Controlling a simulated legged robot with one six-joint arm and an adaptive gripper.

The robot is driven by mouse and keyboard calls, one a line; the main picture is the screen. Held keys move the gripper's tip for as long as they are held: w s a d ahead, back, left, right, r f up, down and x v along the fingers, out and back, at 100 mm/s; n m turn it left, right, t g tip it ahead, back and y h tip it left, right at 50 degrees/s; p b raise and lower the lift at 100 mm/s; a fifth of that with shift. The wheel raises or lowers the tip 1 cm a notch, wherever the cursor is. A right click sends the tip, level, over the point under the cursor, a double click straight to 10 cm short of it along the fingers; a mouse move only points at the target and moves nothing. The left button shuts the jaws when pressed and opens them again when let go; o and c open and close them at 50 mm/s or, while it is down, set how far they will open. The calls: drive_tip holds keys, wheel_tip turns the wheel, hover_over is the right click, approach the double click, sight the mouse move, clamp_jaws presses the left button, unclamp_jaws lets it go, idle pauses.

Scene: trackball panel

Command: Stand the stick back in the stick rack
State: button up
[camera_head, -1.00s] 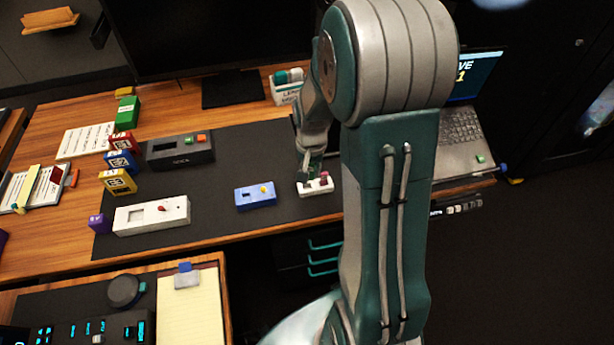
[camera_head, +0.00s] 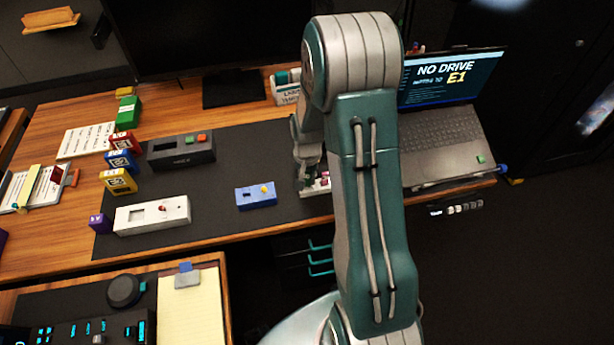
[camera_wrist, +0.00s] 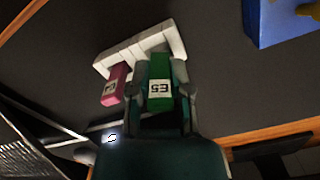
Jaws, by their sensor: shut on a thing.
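A green stick (camera_wrist: 160,68) with a white label sits between the fingers of my gripper (camera_wrist: 161,97) in the wrist view. My gripper is shut on it. The white stick rack (camera_wrist: 125,54) lies right at the stick's far end. Whether the stick's end is inside a slot or just over the rack cannot be told. A pink stick (camera_wrist: 114,84) stands in the rack beside the green one. In the head view my gripper (camera_head: 310,175) is low over the rack (camera_head: 315,191), which is mostly hidden by my arm.
A blue box (camera_head: 256,196) stands left of the rack on the dark mat (camera_head: 225,158). A white device (camera_head: 152,215) and a grey device (camera_head: 181,151) are farther left. A laptop (camera_head: 447,137) showing "NO DRIVE" and "E1" stands to the right, near the desk edge.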

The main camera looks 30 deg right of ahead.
drive_tip(key=shift+f, duration=0.15)
drive_tip(key=o, duration=0.8)
wheel_tip(320, 180, up, 12)
drive_tip(key=shift+r, duration=0.25)
drive_tip(key=s+a+r+n+t, duration=0.2)
drive_tip(key=s+a+r+n, duration=0.1)
drive_tip(key=s+a+r, duration=0.3)
drive_tip(key=s+a+r+n+t, duration=0.3)
drive_tip(key=s+a+r, duration=0.3)
drive_tip(key=s+r, duration=0.5)
drive_tip(key=shift+s+a+r+n+t, duration=0.2)
drive_tip(key=shift+s+a+n+t, duration=0.1)
drive_tip(key=shift+s+n, duration=0.65)
